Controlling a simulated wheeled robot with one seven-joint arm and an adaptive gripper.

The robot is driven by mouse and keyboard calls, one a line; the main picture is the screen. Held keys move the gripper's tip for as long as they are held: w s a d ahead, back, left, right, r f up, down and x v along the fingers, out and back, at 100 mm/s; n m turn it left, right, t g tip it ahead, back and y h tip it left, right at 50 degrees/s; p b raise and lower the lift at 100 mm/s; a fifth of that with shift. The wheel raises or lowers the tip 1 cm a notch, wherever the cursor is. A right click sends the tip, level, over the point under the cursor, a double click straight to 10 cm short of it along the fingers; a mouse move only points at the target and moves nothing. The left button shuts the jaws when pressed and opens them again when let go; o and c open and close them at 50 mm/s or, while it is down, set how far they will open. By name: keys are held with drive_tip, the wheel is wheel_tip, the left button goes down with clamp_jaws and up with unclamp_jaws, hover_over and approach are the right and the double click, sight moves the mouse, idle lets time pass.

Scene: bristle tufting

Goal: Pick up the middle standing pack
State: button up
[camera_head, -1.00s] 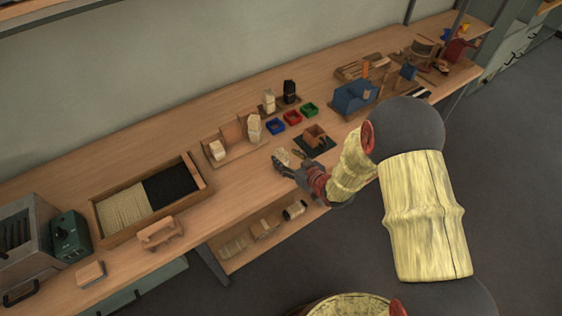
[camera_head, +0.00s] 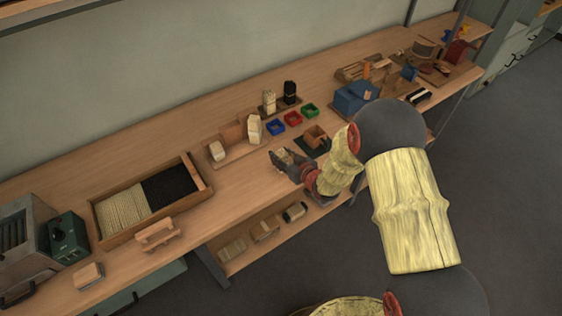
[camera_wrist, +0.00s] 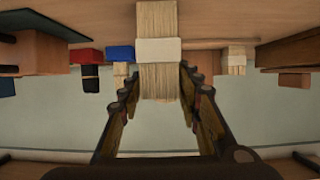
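My gripper (camera_wrist: 159,75) reaches over the table's front part. In the wrist view, which appears upside down, a pale bristle pack (camera_wrist: 155,82) with a white band stands upright between its two fingers.
Blue (camera_head: 275,127), red (camera_head: 293,118) and green (camera_head: 310,110) bins stand behind the gripper. A brown box on a dark mat (camera_head: 308,150) is close at its right. A pale and a black bundle (camera_head: 290,93) stand farther back. A wooden tray (camera_head: 110,238) holds bristles at left.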

drive_tip(key=c, duration=0.6)
drive_tip(key=shift+r, duration=0.1)
